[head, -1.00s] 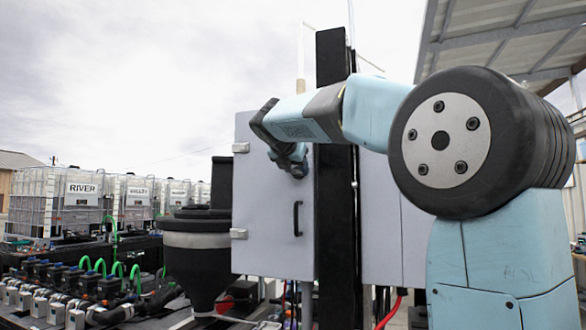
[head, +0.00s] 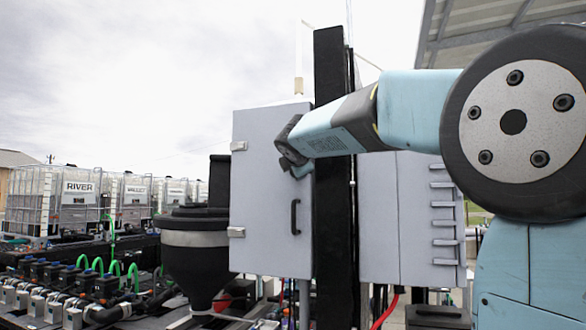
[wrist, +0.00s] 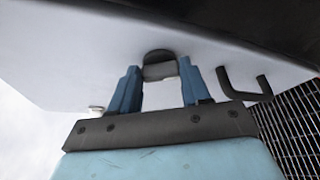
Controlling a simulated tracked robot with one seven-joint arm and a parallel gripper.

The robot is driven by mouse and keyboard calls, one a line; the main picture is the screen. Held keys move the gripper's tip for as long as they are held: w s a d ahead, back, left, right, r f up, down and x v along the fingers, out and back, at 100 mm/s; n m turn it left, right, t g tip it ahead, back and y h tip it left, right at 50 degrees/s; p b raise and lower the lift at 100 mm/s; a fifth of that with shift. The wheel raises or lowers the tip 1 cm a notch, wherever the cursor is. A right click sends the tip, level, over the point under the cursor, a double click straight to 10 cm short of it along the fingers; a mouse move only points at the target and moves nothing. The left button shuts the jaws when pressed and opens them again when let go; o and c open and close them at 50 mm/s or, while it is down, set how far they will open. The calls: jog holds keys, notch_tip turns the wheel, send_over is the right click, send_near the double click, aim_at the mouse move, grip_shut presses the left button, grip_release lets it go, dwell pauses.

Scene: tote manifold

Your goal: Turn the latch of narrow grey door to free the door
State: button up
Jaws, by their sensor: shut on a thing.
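The narrow grey door (head: 262,205) stands upright in the head view and looks closed, with a dark handle (head: 295,217) low on its right side. My gripper (head: 294,166) is at the door's upper right edge, where the wrist hides the latch. In the wrist view the latch (wrist: 160,71) is a short grey bar on a dark round base. It sits between the two blue fingers of my gripper (wrist: 159,70), which is shut on it. The door (wrist: 80,60) and its handle (wrist: 245,84) also show there.
A black post (head: 333,200) stands just right of the door. A second grey cabinet (head: 380,220) with louvres is to the right. White tanks (head: 80,200) stand far left.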

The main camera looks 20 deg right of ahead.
jog(key=shift+d+f+m+t, duration=0.1)
jog(key=shift+f+m+t, duration=0.25)
jog(key=shift+m, duration=0.55)
jog(key=shift+f+m+t, duration=0.1)
jog(key=shift+m+t, duration=0.35)
jog(key=shift+m, duration=0.45)
jog(key=shift+f+m, duration=0.15)
jog(key=shift+m, duration=0.45)
jog(key=o, duration=1.1)
jog(key=shift+c, duration=0.2)
jog(key=shift+t, duration=0.3)
jog(key=v, duration=1.3)
jog(key=shift+s, duration=0.4)
